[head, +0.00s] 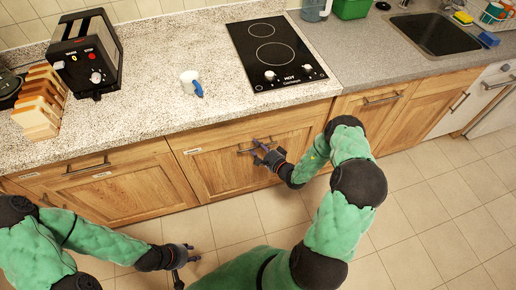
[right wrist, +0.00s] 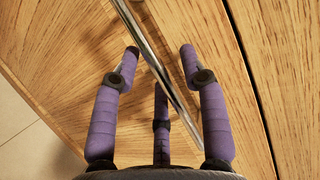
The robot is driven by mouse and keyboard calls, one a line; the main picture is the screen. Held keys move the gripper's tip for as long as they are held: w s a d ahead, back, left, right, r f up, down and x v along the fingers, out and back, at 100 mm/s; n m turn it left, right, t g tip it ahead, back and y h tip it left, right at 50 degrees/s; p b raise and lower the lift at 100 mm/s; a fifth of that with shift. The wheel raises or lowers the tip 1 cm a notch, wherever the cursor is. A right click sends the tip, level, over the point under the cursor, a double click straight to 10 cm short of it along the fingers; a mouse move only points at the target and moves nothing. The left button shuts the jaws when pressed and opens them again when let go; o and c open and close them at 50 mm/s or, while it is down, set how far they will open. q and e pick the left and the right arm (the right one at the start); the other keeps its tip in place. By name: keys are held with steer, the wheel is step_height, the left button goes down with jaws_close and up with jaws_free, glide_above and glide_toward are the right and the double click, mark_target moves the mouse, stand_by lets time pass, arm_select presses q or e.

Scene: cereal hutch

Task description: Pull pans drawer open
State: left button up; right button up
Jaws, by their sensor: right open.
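The wooden front with a small white label (head: 193,151), too small to read, is below the hob and looks shut, flush with its neighbours. I cannot confirm it is the pans drawer. Its metal bar handle (head: 246,150) also shows in the right wrist view (right wrist: 151,45). My right gripper (head: 262,155) is at this handle with its fingers open. In the right wrist view my purple fingers (right wrist: 160,50) are spread, with the bar running diagonally between them, not clamped. My left gripper (head: 186,264) is open and empty, low over the floor.
Another front with a handle (head: 87,167) is to the left, and one (head: 382,98) to the right. The tiled floor (head: 430,200) in front is clear.

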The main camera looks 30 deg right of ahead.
jaws_close()
steer(key=shift+s, duration=0.15)
